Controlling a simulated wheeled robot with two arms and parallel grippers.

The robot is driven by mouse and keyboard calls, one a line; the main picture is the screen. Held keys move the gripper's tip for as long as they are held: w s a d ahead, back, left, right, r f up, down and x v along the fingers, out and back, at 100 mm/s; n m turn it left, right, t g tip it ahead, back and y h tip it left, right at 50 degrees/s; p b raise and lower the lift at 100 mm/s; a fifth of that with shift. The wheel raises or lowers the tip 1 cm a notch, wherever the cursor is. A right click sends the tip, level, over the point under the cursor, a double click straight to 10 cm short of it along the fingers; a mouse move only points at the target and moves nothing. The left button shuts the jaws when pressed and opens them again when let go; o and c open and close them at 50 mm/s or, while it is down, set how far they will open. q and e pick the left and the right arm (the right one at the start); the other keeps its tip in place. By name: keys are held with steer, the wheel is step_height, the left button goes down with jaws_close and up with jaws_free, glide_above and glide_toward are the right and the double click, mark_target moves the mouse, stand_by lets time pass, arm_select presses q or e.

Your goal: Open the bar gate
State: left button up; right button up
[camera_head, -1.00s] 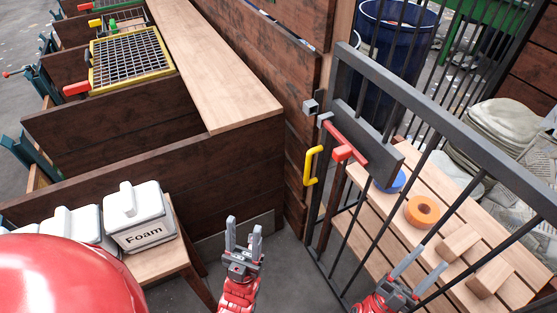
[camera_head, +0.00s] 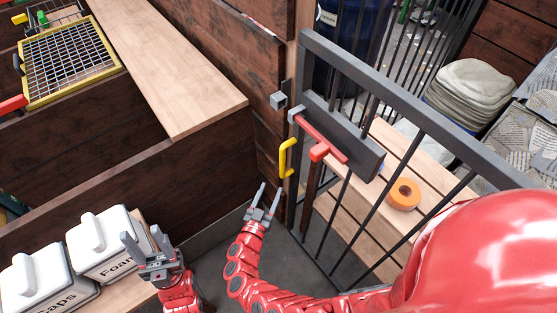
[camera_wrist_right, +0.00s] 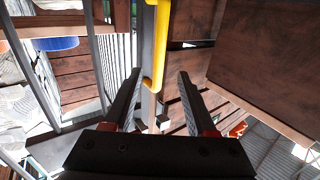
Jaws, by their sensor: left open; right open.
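The dark grey bar gate (camera_head: 400,92) stands at the right in the head view, its near post by the wooden wall and apparently closed. A yellow handle (camera_head: 285,158) is on its near edge, and a red latch bar with a red grip (camera_head: 320,151) lies across its dark plate (camera_head: 345,135). My right gripper (camera_head: 269,190) is open just below and left of the handle. In the right wrist view the handle (camera_wrist_right: 160,45) runs down between the open fingers (camera_wrist_right: 159,74); no grip shows. My left gripper (camera_head: 145,240) is open and empty at the lower left.
White bins, one marked Foam (camera_head: 108,245), stand by my left gripper. A wooden partition (camera_head: 110,215) and light counter (camera_head: 170,65) lie left of the gate. Behind the bars are a slatted bench with an orange roll (camera_head: 403,195) and stacked sacks (camera_head: 470,90).

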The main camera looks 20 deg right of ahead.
mark_target(281, 165)
steer(key=x, duration=1.1)
steer(key=shift+w+d+b, duration=0.1)
steer(key=shift+w+b, duration=0.1)
steer(key=shift+b, duration=0.1)
steer(key=shift+w+d, duration=0.45)
jaws_close()
stand_by(0.4)
